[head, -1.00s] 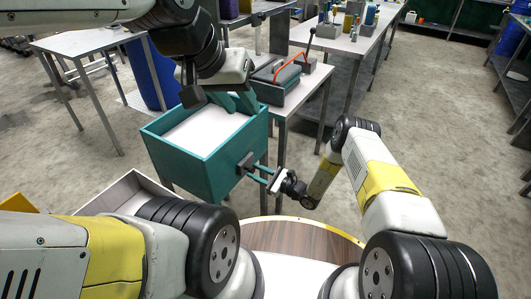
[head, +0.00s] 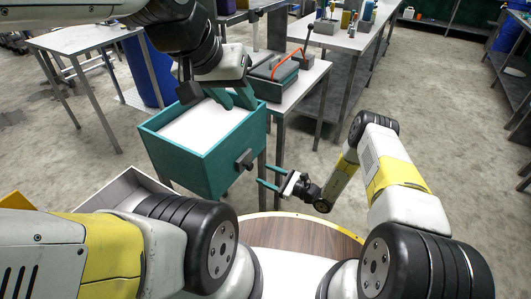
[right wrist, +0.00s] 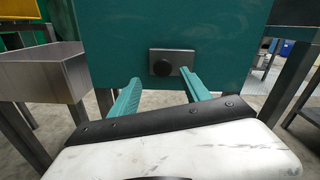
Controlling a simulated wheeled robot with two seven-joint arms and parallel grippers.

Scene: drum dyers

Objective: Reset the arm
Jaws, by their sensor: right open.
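My right gripper (head: 268,175) is open and empty, its two teal fingers pointing at the front of a teal box (head: 190,170). A gap lies between the fingertips and the dark handle (head: 244,160) on the box. In the right wrist view, the fingers (right wrist: 160,80) stand apart below and either side of the round black knob (right wrist: 162,67) on its grey plate. My left gripper (head: 232,98) hangs over the back edge of the box, its teal fingers partly hidden by its own wrist, so its opening is unclear. The box is open on top with a pale inside.
A bench with a grey, orange-handled device (head: 275,75) stands behind the box. A pale open bin (head: 115,192) lies to the left, partly hidden by my arm. The floor right of my right arm is clear.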

